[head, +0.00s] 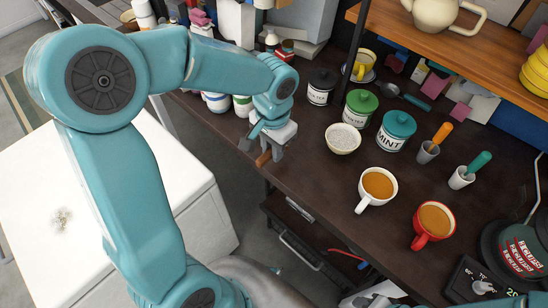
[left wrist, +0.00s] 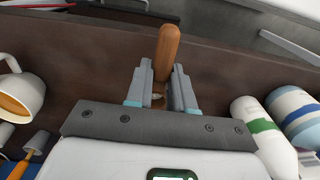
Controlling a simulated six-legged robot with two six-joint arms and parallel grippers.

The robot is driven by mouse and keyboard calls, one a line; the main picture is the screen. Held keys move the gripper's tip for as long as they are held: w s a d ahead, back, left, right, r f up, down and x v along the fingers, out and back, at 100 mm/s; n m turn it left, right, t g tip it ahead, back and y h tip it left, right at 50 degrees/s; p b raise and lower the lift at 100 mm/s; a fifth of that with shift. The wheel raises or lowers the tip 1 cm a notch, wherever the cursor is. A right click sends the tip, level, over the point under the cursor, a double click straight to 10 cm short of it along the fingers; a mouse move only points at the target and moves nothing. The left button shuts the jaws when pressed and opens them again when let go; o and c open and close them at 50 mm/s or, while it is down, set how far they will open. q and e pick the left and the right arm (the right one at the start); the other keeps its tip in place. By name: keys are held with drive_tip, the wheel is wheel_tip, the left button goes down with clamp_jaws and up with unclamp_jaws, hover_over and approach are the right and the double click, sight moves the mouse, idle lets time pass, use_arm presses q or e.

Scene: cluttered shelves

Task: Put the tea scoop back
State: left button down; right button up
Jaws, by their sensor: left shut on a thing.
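My left gripper (head: 265,150) is shut on a brown wooden handle (head: 263,159) at the counter's front edge, left of the bowl. In the left wrist view the same handle (left wrist: 166,52) stands up between the two fingertips (left wrist: 162,88). A small metallic bit shows below it. The rest of the held piece is hidden, so I cannot tell its full shape. A dark spoon or scoop with a teal handle (head: 416,102) lies behind the canisters. A black canister (head: 321,87), a green one (head: 358,108) and a teal MINT one (head: 395,131) stand in a row.
A bowl of pale grains (head: 343,139), a white mug (head: 377,188) and a red mug (head: 432,224) stand on the dark counter. Orange (head: 441,134) and teal (head: 478,162) handles rise from small grey cups. Bottles (head: 216,102) stand left of the gripper. A wooden shelf (head: 440,45) overhangs the back.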

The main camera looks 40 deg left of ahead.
sight(274, 167)
use_arm(q)
wheel_tip(274, 167, down, 4)
drive_tip(key=shift+d+r, duration=0.1)
drive_tip(key=shift+r, duration=0.05)
drive_tip(key=shift+w+f, duration=0.1)
drive_tip(key=shift+f, duration=0.4)
drive_tip(key=shift+b, duration=0.3)
drive_tip(key=c, duration=1.4)
unclamp_jaws()
drive_tip(key=shift+f, duration=0.15)
drive_tip(key=o, duration=0.4)
